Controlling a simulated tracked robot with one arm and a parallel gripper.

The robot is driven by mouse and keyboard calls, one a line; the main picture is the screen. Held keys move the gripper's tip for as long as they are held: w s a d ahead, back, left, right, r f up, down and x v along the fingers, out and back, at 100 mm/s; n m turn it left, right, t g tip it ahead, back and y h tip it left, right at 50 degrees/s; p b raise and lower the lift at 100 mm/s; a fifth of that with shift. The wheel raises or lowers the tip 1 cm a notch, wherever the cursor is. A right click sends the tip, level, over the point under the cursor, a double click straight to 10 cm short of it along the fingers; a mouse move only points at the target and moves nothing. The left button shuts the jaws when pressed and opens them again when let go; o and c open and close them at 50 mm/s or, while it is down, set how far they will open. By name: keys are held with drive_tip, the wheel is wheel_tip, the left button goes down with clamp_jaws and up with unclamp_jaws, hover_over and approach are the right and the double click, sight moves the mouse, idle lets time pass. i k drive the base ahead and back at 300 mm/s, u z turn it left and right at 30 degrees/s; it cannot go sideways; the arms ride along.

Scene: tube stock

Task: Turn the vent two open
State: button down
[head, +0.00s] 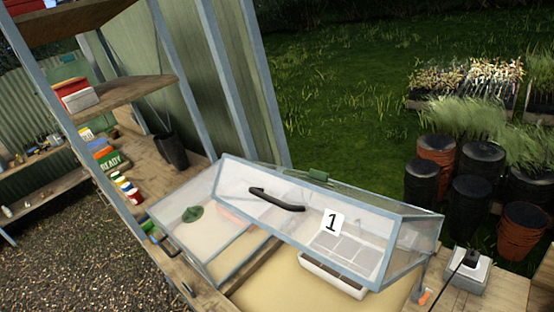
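No part marked as vent two can be made out in the head view. A clear-panelled cover with a grey frame (228,268) stands on the wooden bench. Its front panel carries a white label "1" (331,222) and a black bar handle (276,200). A small green part (318,176) sits on its top edge. A green round piece (193,214) shows at the left panel; I cannot tell whether it is on or behind the panel. My gripper is not in view.
A white tray (333,275) sits under the cover. A white box with a black plug (468,270) and an orange-tipped item (425,296) are on the bench at right. Shelves (110,95) stand at left. Several black and terracotta pots (478,160) stand on the grass.

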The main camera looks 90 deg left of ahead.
sight(192, 214)
drive_tip(key=u, duration=3.75)
drive_tip(key=k, duration=0.6)
drive_tip(key=z, duration=0.55)
